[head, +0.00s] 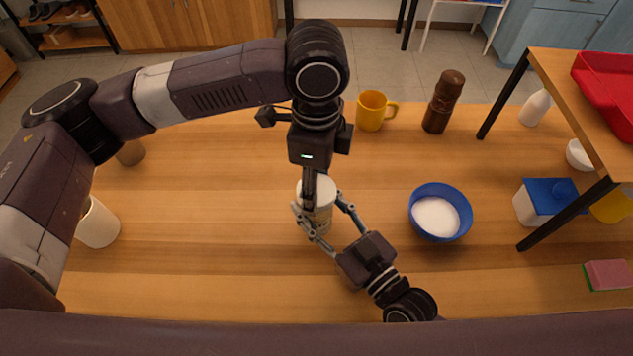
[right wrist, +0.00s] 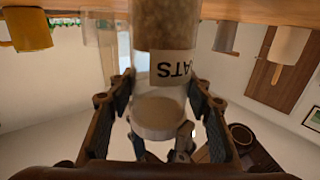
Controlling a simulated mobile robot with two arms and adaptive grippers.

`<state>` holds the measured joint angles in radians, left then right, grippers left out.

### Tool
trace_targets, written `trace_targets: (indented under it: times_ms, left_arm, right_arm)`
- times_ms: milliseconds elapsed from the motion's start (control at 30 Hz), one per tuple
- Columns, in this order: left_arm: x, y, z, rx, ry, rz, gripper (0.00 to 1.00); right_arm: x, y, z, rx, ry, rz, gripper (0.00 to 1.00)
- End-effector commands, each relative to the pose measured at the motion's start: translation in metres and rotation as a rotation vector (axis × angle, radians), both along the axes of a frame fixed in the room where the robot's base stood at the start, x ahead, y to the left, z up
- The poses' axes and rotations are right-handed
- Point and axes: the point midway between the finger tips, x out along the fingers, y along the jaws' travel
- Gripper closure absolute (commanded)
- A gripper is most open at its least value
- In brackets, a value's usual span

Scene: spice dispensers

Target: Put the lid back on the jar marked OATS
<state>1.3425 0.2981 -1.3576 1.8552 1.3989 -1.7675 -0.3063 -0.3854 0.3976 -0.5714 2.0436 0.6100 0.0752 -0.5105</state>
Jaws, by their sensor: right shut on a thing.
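The OATS jar (head: 320,217) stands on the table at the middle of the head view. In the right wrist view, which is upside down, its OATS label (right wrist: 172,70) and clear glass show. My right gripper (head: 319,220) is around the jar's body, with a finger on each side, shut on it. My left gripper (head: 309,198) points down at the jar's top from above and partly covers it. A pale round top (head: 322,187) shows there; I cannot tell whether it is the lid, or whether the left fingers hold it.
A blue bowl (head: 441,213) of white stuff stands to the right, with a yellow mug (head: 371,111) and a brown mill (head: 443,103) behind. A white cup (head: 98,223) is at left. A raised shelf (head: 570,90) with a blue-lidded box (head: 540,204) below borders the right.

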Motion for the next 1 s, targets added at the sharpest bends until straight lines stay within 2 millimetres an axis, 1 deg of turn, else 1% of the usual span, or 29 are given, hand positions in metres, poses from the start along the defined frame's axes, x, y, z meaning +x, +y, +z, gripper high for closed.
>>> trace_targets:
  times_ms: [100,200,333,367,533,833,933,1000]
  left_arm:
    - [0.0,0.0,0.0,0.0,0.0,-0.193,0.78]
    - [0.0,0.0,0.0,0.0,-0.001,-0.323,0.78]
    - [0.0,0.0,0.0,0.0,-0.001,-0.31,0.78]
    - [0.0,0.0,0.0,0.0,-0.001,-0.309,0.48]
    - [0.0,0.0,0.0,0.0,-0.001,-0.308,0.29]
    - [0.0,0.0,0.001,0.0,-0.001,-0.307,0.29]
    - [0.001,0.0,0.008,-0.001,-0.002,-0.307,0.29]
    - [0.001,0.0,0.018,0.0,-0.004,-0.307,0.29]
  right_arm:
    - [0.0,0.0,0.0,0.0,0.0,0.0,1.0]
    - [0.0,0.0,0.0,0.0,0.0,0.0,1.0]
    - [0.0,0.0,0.0,0.0,0.0,0.0,1.0]
    - [0.0,0.0,0.0,0.0,0.0,0.0,1.0]
    - [0.0,0.0,0.0,0.0,0.0,0.0,1.0]
    - [0.0,0.0,0.0,0.0,0.0,0.0,1.0]
    - [0.0,0.0,0.0,-0.001,0.001,0.0,1.0]
    - [0.0,0.0,0.0,-0.001,0.001,0.0,1.0]
